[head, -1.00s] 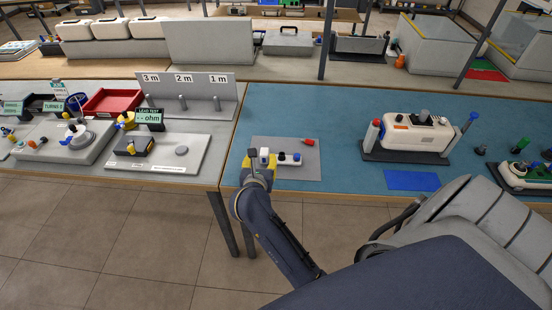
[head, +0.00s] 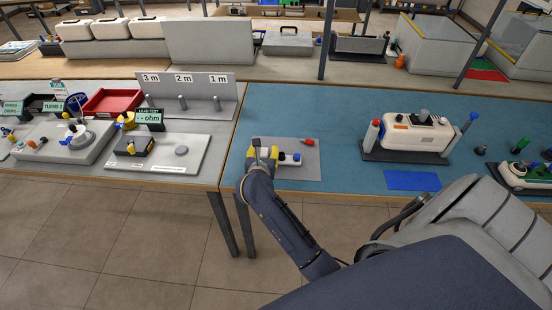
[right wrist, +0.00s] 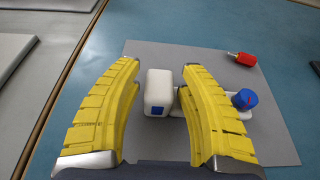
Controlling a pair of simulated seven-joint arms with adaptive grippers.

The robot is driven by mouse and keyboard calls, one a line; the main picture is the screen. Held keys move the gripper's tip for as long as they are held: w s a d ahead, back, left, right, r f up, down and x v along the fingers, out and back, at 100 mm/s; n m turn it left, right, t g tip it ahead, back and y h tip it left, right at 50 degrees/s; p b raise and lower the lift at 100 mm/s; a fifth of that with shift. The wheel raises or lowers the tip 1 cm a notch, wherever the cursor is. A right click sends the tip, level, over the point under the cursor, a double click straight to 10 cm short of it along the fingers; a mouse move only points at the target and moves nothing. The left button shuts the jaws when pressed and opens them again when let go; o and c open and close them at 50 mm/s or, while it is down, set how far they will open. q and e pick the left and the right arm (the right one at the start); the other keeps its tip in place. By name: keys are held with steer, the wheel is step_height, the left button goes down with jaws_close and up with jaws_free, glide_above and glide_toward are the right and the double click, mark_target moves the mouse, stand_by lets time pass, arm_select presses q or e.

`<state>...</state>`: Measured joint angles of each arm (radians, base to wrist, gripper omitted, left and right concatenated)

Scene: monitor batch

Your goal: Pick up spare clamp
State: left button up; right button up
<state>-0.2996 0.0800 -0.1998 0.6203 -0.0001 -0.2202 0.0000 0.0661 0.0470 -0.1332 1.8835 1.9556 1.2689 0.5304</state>
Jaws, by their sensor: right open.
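The likely spare clamp is a white piece on the grey mat (right wrist: 270,130). Its white block end (right wrist: 158,90) has a small blue patch and stands between my right fingers in the right wrist view. A low white bar with a blue cap (right wrist: 245,99) shows to the right, partly behind the right finger. I cannot tell if block and bar are one piece. My right gripper (right wrist: 160,66) is open, with a finger on each side of the block and gaps visible. In the head view my right gripper (head: 263,152) covers the block. My left gripper is not in view.
A red-capped piece (right wrist: 241,58) lies on the mat's far right. In the head view, a white device (head: 415,133) on a dark base stands to the right, near a blue pad (head: 412,180). A grey test board (head: 160,155) is to the left.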

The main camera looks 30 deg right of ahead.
steer(key=shift+c, duration=0.4)
jaws_close()
